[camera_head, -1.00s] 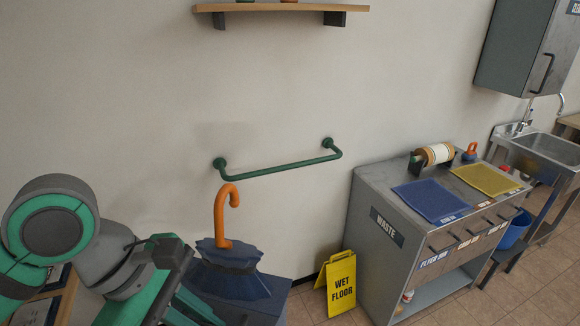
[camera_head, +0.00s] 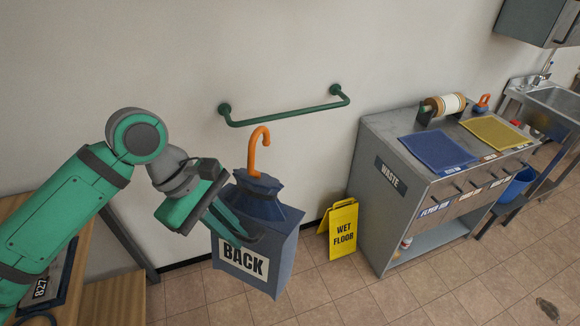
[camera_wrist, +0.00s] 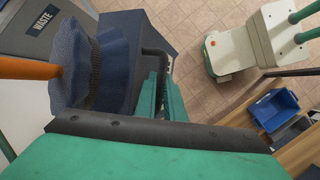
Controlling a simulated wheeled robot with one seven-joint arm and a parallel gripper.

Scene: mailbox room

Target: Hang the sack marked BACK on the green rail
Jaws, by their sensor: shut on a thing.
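The blue sack marked BACK (camera_head: 259,246) hangs in the air in the head view, roughly upright, its orange hook (camera_head: 259,150) pointing up. My gripper (camera_head: 252,232) is shut on the sack from the left, near its upper part; the exact grip is partly hidden. The green rail (camera_head: 285,117) is fixed to the wall, and the hook's top shows just below the rail's left part in the picture. I cannot tell the depth gap between them. In the wrist view, the sack's gathered neck (camera_wrist: 80,60) and the orange hook (camera_wrist: 25,68) show at left beside the fingers.
A yellow wet-floor sign (camera_head: 342,230) stands on the floor right of the sack. A grey waste cabinet (camera_head: 385,215) with a blue mat (camera_head: 437,150) and a yellow mat (camera_head: 494,133) is farther right. A wooden table (camera_head: 100,290) is at lower left. The wall around the rail is clear.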

